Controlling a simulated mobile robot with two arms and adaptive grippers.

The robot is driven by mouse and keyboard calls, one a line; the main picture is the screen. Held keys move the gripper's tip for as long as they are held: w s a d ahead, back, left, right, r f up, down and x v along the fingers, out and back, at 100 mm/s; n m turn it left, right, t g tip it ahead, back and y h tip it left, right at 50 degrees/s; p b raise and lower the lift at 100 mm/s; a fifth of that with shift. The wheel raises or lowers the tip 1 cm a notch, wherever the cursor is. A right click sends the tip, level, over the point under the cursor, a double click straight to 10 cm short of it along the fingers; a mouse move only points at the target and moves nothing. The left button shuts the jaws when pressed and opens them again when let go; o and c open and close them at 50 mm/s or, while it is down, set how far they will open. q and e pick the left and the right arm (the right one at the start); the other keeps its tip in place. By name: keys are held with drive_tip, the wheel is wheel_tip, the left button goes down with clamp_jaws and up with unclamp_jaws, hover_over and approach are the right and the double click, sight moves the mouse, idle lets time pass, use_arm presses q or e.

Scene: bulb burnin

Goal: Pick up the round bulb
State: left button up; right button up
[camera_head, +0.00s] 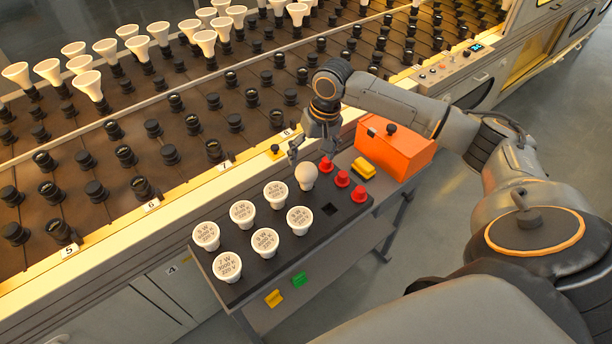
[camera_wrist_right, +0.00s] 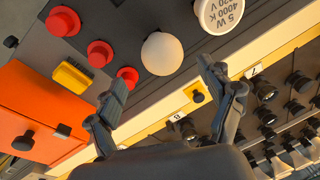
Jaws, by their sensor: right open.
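The round bulb (camera_head: 306,177) is a plain white globe standing on the dark tray (camera_head: 330,208) of a small table, between the printed flat-topped bulbs and the red caps. It also shows in the right wrist view (camera_wrist_right: 162,54), ahead of my fingers. My right gripper (camera_head: 306,150) is just above and behind it in the head view. In the right wrist view the gripper (camera_wrist_right: 160,85) has its two fingers spread wide, with nothing between them; the bulb appears beyond the fingertips, apart from them. My left gripper is not in view.
Several printed bulbs (camera_head: 265,242) stand close to the left of the round bulb. Red caps (camera_head: 343,179), a yellow block (camera_head: 363,168) and an orange box (camera_head: 396,150) are to its right. The socket rack (camera_head: 160,170) with its pale rail runs behind the tray.

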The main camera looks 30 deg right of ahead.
sight(309, 166)
drive_tip(key=shift+w+f, duration=0.15)
drive_tip(key=shift+f, duration=0.4)
drive_tip(key=shift+a+f, duration=0.2)
drive_tip(key=shift+f, duration=0.35)
drive_tip(key=shift+a+f, duration=0.15)
drive_tip(key=shift+f, duration=0.4)
drive_tip(key=shift+a+f, duration=0.2)
drive_tip(key=shift+f, duration=1)
drive_tip(key=shift+w+f, duration=0.15)
drive_tip(key=shift+f, duration=0.15)
drive_tip(key=shift+a+f, duration=0.1)
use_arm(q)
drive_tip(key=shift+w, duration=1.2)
use_arm(e)
drive_tip(key=c, duration=1.2)
